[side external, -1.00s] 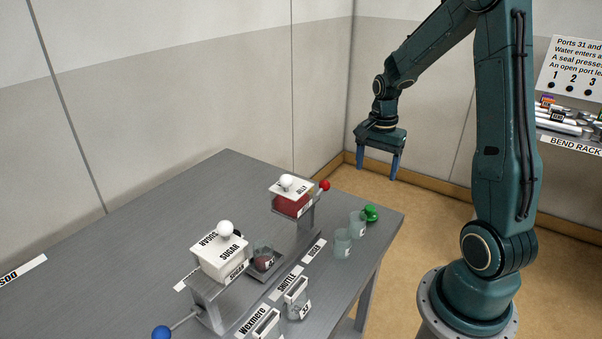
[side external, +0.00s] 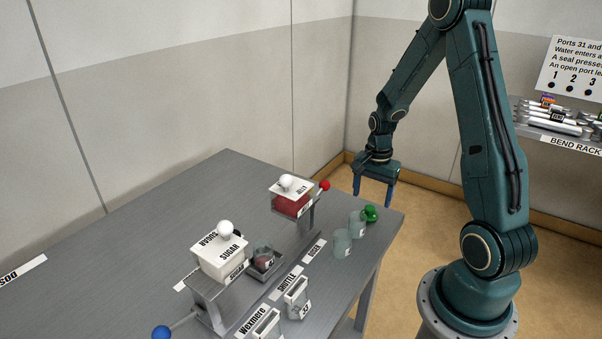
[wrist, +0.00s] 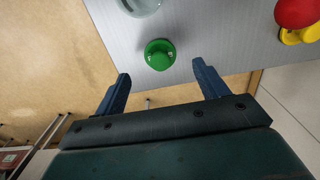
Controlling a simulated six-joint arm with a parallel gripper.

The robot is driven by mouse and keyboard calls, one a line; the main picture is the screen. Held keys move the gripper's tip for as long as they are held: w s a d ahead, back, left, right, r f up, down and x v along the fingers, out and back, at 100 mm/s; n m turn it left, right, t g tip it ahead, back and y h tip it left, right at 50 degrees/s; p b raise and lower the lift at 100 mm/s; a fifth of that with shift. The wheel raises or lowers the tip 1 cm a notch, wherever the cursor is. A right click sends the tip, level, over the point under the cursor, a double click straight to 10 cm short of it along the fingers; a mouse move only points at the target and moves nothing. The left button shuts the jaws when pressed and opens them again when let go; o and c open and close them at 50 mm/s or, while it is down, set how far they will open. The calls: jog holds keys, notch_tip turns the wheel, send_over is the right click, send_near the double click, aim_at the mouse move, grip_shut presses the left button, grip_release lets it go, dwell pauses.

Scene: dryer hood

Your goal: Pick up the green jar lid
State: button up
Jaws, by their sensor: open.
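The green jar lid (side external: 370,213) lies on the grey table (side external: 120,230) near its right corner, beside a clear jar. It also shows in the wrist view (wrist: 159,54), round with a raised knob, just beyond my fingertips and roughly between them. My gripper (side external: 373,202) points down with its two blue fingers apart and nothing between them. In the side view it is over the table's right corner, close to the lid and seemingly above it. The wrist view shows both open fingers (wrist: 162,75).
Clear jars (side external: 357,224) (side external: 342,243) stand close to the lid. A white sugar box (side external: 220,258) stands further left. The table's edge is close by the lid.

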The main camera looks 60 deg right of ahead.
aim_at(370, 207)
jog(key=shift+f, duration=0.15)
jog(key=shift+f, duration=2.45)
jog(key=c, duration=1.1)
